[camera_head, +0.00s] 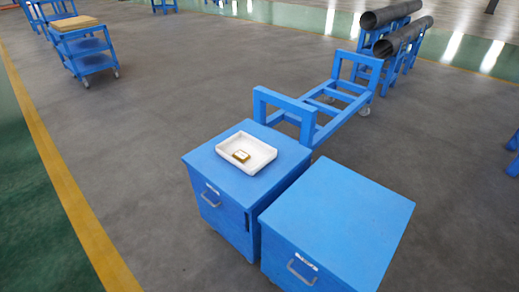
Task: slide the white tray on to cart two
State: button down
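The white tray (262,169) lies flat on top of the left blue cart (202,157), near its back right part. A small gold-coloured block (241,156) lies inside the tray. A second blue cart (340,215) stands close beside the first, to the right and nearer to me. Its flat top is empty. A narrow dark gap shows between the two carts. Small white labels by the front handles are too small to read, so I cannot tell which cart is number two. My gripper is not in view.
A blue frame trolley (325,118) stands just behind the carts. Dark pipes (402,38) rest on blue stands at the back right. A blue shelf cart (87,52) is at the back left. The grey floor on the left is clear up to a yellow line (75,205).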

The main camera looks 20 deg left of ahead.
aim_at(261, 154)
jog(key=i+j+z, duration=0.1)
jog(key=i+j, duration=0.2)
jog(key=j, duration=0.25)
jog(key=i+j, duration=0.25)
jog(key=j, duration=0.35)
jog(key=i+j+z, duration=0.15)
jog(key=j, duration=0.45)
jog(key=i+j, duration=0.35)
jog(key=j, duration=0.25)
jog(key=i+j+z, duration=0.15)
jog(key=j, duration=0.5)
jog(key=i+j+z, duration=0.1)
jog(key=i+j, duration=0.15)
jog(key=j, duration=0.4)
jog(key=i+j, duration=0.15)
jog(key=j, duration=0.5)
jog(key=i+j+z, duration=0.15)
jog(key=j, duration=0.5)
